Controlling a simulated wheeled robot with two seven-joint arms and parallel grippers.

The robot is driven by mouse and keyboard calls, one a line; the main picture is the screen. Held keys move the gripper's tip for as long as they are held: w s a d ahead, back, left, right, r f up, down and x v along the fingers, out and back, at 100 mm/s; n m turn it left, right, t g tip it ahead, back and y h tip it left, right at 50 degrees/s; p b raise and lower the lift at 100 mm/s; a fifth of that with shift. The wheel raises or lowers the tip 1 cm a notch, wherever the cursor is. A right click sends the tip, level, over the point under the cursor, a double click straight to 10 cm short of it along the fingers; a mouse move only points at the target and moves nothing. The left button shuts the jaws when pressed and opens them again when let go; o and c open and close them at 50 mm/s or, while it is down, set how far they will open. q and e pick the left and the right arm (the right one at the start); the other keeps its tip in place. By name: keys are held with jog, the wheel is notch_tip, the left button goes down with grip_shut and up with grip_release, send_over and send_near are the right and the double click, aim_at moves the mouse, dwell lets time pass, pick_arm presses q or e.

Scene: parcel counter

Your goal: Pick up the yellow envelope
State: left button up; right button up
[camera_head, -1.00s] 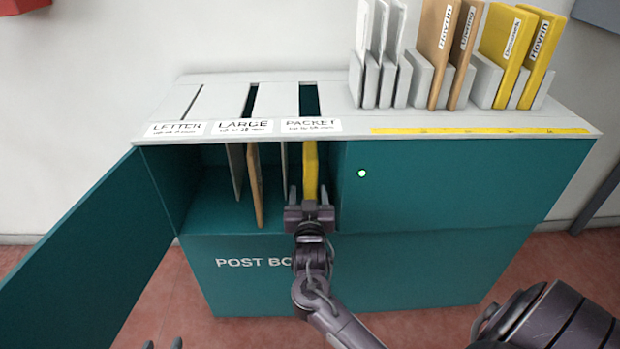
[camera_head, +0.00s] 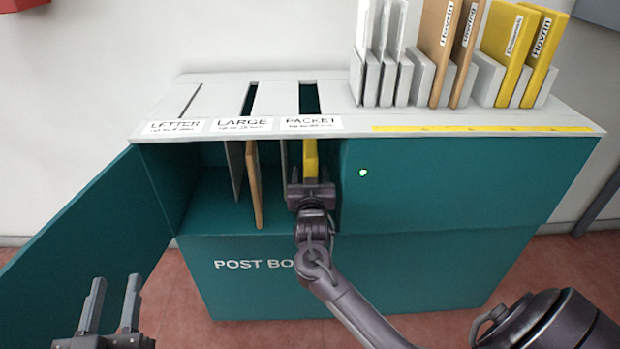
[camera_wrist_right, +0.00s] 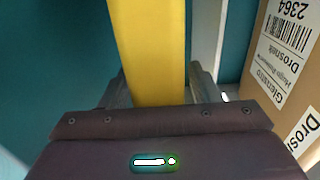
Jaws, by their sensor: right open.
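A yellow envelope (camera_head: 310,160) stands upright inside the open post box, under the PACKET slot. It also shows close up in the right wrist view (camera_wrist_right: 148,50). My right gripper (camera_head: 311,186) is at its near edge; the jaws are open with the envelope between the fingers (camera_wrist_right: 150,90). Whether a finger touches it I cannot tell. My left gripper (camera_head: 115,282) is open and empty at the lower left, away from the envelope. Two more yellow envelopes (camera_head: 515,60) stand in the rack on top.
The open teal door (camera_head: 85,245) reaches out at the left. White and brown envelopes (camera_head: 440,45) stand in the top rack.

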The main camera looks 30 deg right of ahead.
jog(key=c, duration=1.1)
jog(key=shift+c, duration=0.4)
jog(key=shift+r, duration=0.15)
